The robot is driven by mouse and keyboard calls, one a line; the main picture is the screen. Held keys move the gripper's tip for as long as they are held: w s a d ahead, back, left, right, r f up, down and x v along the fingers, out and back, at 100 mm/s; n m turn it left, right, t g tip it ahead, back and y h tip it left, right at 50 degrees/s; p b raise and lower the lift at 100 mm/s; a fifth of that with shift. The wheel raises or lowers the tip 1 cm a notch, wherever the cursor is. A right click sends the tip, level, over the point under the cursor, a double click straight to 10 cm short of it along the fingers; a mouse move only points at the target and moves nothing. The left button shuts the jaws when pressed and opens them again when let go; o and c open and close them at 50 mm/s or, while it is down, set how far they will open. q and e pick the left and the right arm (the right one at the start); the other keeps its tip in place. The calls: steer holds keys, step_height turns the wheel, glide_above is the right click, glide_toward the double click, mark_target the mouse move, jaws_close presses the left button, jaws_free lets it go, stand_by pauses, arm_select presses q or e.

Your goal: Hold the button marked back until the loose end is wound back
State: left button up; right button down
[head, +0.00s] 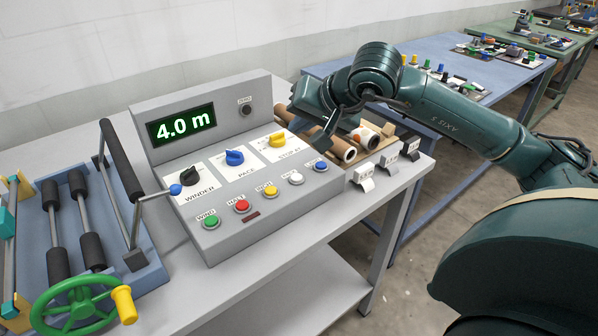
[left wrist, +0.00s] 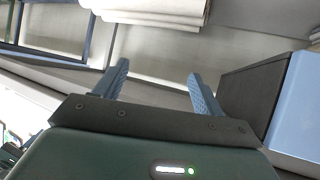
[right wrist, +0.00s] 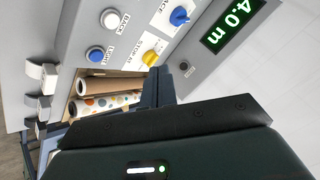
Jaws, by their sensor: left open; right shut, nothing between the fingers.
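The white button marked BACK (head: 295,179) sits in the front row of the grey control panel (head: 270,222), between a yellow and a blue button. It also shows in the right wrist view (right wrist: 110,19), with its label readable and nothing on it. My right gripper (head: 326,146) is shut and empty, above the panel's right end, behind the button row and apart from the white button. Its shut fingers also show in the right wrist view (right wrist: 158,86). My left gripper (left wrist: 158,84) is open and empty in the left wrist view. I cannot make out the loose end.
The display (head: 184,126) reads 4.0 m. Blue (head: 320,166), red (head: 242,206) and green (head: 212,221) buttons share the row. Rolls (head: 368,138) lie in a tray beside the panel. A roller machine with a green handwheel (head: 80,306) stands left.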

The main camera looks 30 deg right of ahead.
arm_select(q)
steer(key=shift+a, duration=0.15)
arm_select(e)
steer(key=shift+a, duration=0.1)
steer(key=b, duration=0.6)
glide_above(300, 179)
step_height(300, 179, down, 8)
steer(key=shift+s+r, duration=0.1)
steer(key=shift+r, duration=0.05)
steer(key=shift+f+b, duration=0.45)
steer(key=shift+f, duration=0.05)
arm_select(q)
steer(key=f, duration=0.2)
steer(key=d+f+n, duration=0.1)
steer(key=shift+w+f+t+h, duration=0.3)
steer(key=shift+f+h, duration=0.05)
steer(key=shift+h, duration=0.05)
steer(key=shift+r, duration=0.1)
steer(key=shift+s, duration=0.1)
steer(key=shift+f, duration=0.2)
arm_select(e)
steer(key=shift+f, duration=0.15)
arm_select(q)
steer(key=shift+f+b, duration=0.45)
steer(key=shift+b, duration=0.2)
arm_select(e)
steer(key=shift+f, duration=0.3)
